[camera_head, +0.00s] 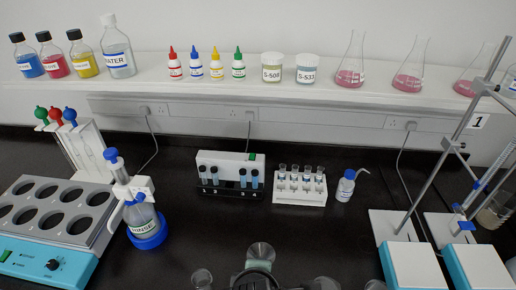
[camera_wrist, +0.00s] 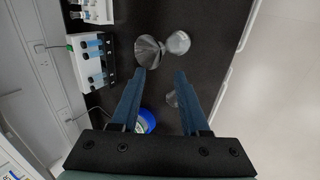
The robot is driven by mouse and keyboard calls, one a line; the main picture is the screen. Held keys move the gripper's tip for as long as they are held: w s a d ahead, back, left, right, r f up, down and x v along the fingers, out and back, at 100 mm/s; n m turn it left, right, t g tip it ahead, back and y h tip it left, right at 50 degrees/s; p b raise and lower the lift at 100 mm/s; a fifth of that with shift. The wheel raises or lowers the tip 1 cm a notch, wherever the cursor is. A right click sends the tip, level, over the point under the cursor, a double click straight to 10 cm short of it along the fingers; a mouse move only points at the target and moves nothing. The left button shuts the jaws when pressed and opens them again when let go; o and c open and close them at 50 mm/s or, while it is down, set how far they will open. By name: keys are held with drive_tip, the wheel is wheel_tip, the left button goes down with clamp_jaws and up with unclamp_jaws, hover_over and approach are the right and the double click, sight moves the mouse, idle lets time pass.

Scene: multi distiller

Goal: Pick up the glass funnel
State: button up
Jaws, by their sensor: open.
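The glass funnel (camera_head: 260,255) is clear and cone-shaped, near the front middle of the black bench in the head view. In the wrist view the funnel (camera_wrist: 148,50) lies just beyond the left fingertip, its cone partly overlapped by that finger. My gripper (camera_wrist: 160,74) has two blue fingers spread apart with nothing between them. I cannot tell its height above the bench. In the head view a dark part of my arm at the bottom edge hides the area just below the funnel.
Other clear glassware stands near the funnel (camera_wrist: 178,42) and further left (camera_head: 202,279). Tube racks (camera_head: 300,198) stand behind. A blue-based bottle (camera_head: 147,235) and a heating block (camera_head: 50,222) are left. Metal stands (camera_head: 405,228) are right. Bench between racks and funnel is clear.

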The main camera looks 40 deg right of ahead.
drive_tip(key=shift+w+p+x, duration=0.2)
drive_tip(key=shift+p+x, duration=0.7)
drive_tip(key=shift+x, duration=5.4)
drive_tip(key=shift+a, duration=0.1)
clamp_jaws()
